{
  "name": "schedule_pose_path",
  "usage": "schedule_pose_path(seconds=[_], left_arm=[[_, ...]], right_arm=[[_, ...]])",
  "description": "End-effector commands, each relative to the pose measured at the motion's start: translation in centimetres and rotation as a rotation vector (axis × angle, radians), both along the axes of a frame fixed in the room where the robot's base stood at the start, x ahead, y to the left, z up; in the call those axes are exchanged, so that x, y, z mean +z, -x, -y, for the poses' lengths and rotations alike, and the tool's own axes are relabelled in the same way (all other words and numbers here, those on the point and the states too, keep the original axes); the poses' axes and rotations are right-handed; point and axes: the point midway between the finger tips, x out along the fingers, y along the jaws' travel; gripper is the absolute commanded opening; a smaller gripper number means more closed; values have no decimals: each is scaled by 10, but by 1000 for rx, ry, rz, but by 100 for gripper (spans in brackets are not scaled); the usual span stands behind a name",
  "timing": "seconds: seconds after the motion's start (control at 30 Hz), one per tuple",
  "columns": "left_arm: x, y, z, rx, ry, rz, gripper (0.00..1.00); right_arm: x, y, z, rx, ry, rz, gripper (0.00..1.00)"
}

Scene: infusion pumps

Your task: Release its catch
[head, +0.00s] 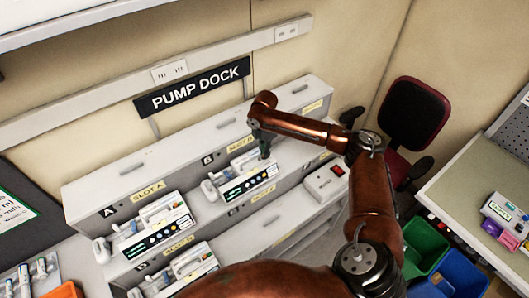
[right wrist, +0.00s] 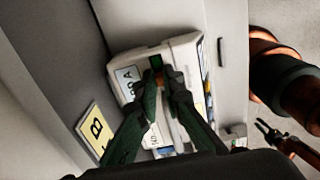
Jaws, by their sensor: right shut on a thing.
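The white pump in slot B (head: 262,182) sits in the upper row of the dock, its lit panel facing front. My right gripper (head: 263,152) comes down on its top from above. In the right wrist view the right gripper (right wrist: 166,82) has its fingertips close together on a small part of the pump (right wrist: 186,55), seemingly the catch. A small green piece (right wrist: 156,62) shows just beyond the tips; the fingers hide most of the catch, so its position cannot be told. My left gripper (right wrist: 265,130) shows small at the right of the wrist view, its fingers apart and empty.
Another pump stands in slot A (head: 152,228), left of slot B, and one more in the lower row (head: 188,268). A grey box with a red mark (head: 326,183) lies right of slot B. A chair (head: 413,113) and bins (head: 425,245) are further right.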

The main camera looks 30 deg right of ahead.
Motion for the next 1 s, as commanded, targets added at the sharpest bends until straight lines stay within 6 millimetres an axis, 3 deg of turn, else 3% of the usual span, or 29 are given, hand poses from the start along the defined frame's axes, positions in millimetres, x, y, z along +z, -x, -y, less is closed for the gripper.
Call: schedule_pose_path(seconds=[0.3,0.57,0.83,0.87,1.0], left_arm=[[2,0,0,0,0,0,25],[21,-1,0,0,0,1,25],[20,-1,0,0,0,1,25],[20,-1,0,0,0,1,25],[20,0,0,0,0,1,25]], right_arm=[[1,0,1,-1,0,-1,0],[3,-1,21,-2,1,-2,0],[1,-3,22,-1,0,2,0],[1,-3,22,-1,0,2,8],[1,-3,22,0,0,2,18]])
